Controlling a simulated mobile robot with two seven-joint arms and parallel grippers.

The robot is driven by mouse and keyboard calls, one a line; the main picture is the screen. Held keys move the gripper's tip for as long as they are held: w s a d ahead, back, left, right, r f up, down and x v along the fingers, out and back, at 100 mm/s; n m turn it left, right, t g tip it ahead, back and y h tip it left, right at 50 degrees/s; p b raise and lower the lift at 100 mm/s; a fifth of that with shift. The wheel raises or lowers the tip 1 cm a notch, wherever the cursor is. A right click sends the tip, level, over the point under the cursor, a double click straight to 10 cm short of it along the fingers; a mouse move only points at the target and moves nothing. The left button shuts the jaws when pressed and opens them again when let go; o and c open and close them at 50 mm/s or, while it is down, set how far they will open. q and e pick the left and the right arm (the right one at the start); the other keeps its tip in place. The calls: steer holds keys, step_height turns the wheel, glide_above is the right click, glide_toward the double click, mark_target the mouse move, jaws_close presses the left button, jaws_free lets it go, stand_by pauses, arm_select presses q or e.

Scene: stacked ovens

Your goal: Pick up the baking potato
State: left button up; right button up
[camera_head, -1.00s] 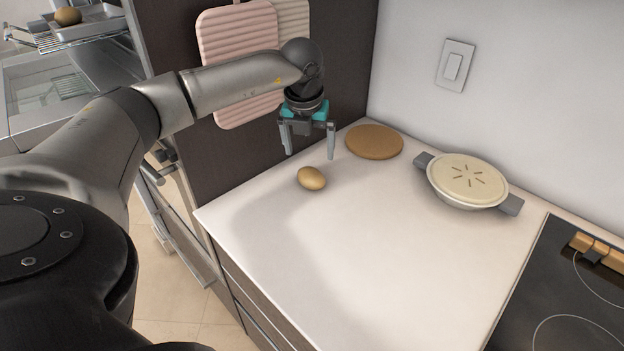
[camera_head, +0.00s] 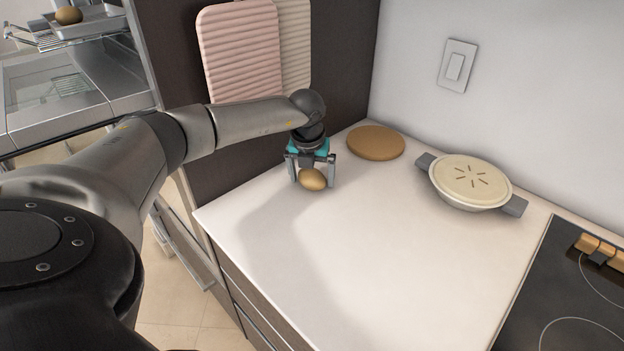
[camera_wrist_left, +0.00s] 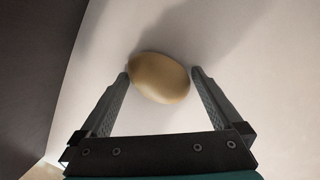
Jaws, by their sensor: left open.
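The baking potato (camera_head: 313,180) is a tan oval lying on the pale countertop, near its back left end. My left gripper (camera_head: 312,178) is lowered over it, with one finger on each side. In the left wrist view the potato (camera_wrist_left: 159,77) lies between the tips of the open fingers (camera_wrist_left: 160,75), nearer the far end of the jaws. Its right side is very close to the right fingertip; I cannot tell whether either finger touches it. A second potato (camera_head: 69,15) sits on a tray on the oven rack at the upper left. My right gripper is not in view.
A round brown board (camera_head: 376,142) lies behind the potato, and a lidded pie dish (camera_head: 470,182) stands to the right. A black cooktop (camera_head: 560,300) is at the lower right. The middle counter is clear.

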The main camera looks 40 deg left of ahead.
arm_select(q)
steer(key=shift+c, duration=0.4)
steer(key=c, duration=1.1)
steer(key=shift+r, duration=0.15)
steer(key=shift+c, duration=0.2)
